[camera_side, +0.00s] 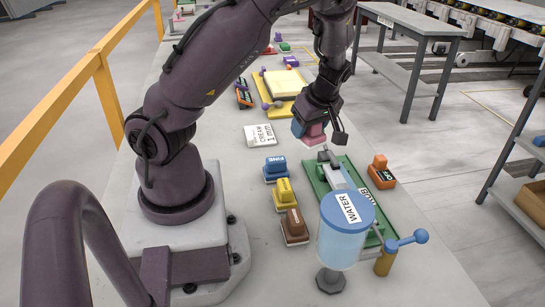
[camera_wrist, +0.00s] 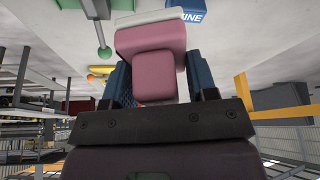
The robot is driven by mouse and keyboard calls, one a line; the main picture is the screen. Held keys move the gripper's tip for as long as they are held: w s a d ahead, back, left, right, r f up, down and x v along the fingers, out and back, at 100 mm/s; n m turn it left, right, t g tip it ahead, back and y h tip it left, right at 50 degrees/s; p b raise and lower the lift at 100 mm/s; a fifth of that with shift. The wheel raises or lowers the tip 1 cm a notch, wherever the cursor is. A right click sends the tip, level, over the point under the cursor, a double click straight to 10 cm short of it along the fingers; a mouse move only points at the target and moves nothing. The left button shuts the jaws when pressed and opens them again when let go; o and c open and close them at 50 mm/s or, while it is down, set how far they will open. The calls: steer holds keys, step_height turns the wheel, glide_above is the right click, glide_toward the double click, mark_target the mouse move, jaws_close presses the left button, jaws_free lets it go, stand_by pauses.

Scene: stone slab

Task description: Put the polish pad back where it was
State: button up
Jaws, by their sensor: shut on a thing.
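My gripper (camera_side: 312,131) is shut on a pink pad (camera_side: 314,137), which I take to be the polish pad. A blue pad marked FINE (camera_side: 275,168), a yellow pad (camera_side: 283,194) and a brown pad (camera_side: 294,227) stand in a row left of the tray. The blue pad (camera_wrist: 186,13) also shows in the wrist view.
A water tank (camera_side: 345,235) stands in front of the tray, beside a blue-handled lever (camera_side: 408,241). An orange block (camera_side: 381,173) stands right of the tray. A white card (camera_side: 259,135) and a yellow tray (camera_side: 285,88) lie farther back. Bare slab separates the card from the tray.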

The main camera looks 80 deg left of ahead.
steer(key=s+a+f, duration=0.1)
steer(key=s+a, duration=0.3)
steer(key=s, duration=1.1)
steer(key=shift+n, duration=0.4)
steer(key=w+a+f, duration=0.2)
steer(key=a+f, duration=0.1)
steer(key=w+a+f, duration=0.3)
steer(key=a, duration=0.1)
steer(key=w+a+f, duration=0.2)
steer(key=a+f, duration=0.1)
steer(key=shift+w+a, duration=0.25)
steer(key=shift+a, duration=0.05)
steer(key=shift+w+a+f, duration=0.3)
steer(key=shift+a+f, duration=0.05)
steer(key=shift+f, duration=1.8)
steer(key=o, duration=0.9)
steer(key=shift+f, duration=0.15)
